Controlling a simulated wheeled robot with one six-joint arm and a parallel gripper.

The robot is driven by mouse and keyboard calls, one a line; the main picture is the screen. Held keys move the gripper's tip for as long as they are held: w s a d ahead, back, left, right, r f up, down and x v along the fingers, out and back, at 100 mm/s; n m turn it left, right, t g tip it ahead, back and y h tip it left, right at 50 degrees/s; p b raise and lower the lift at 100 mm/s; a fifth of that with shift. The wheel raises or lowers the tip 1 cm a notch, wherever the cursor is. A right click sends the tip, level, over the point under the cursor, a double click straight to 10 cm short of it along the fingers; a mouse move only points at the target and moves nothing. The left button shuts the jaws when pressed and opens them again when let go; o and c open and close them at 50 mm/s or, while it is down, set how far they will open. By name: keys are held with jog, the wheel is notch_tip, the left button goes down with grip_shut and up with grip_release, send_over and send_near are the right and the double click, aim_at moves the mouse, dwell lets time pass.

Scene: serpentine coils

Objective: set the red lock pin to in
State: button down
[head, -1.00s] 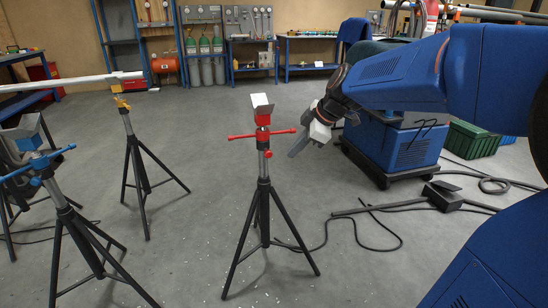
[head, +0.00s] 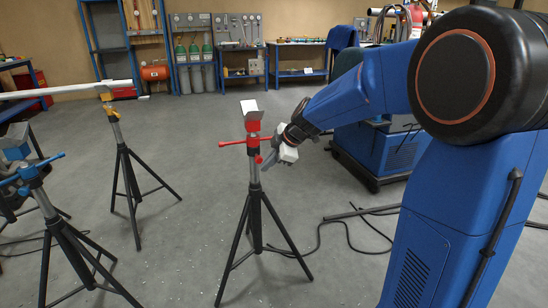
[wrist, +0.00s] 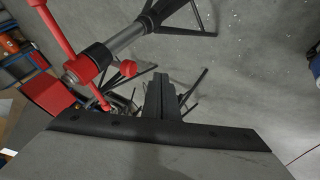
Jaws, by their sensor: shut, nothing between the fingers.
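The red-topped stand (head: 253,190) stands upright in the middle of the head view, with a red T-bar and a tilted pale head above it. A small red knob, which looks like the lock pin (head: 258,159), sits just below the bar.
A blue-handled stand (head: 40,190) and a yellow-topped stand (head: 122,160) are at left, with a white pipe (head: 65,89) near their tops. A blue machine (head: 385,150) stands behind my arm. Cables (head: 350,228) lie on the floor at right. The floor between stands is clear.

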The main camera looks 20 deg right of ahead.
aim_at(260, 156)
jog(key=shift+w, duration=2)
jog(key=shift+w, duration=0.1)
jog(key=w, duration=0.3)
jog(key=shift+r, duration=0.15)
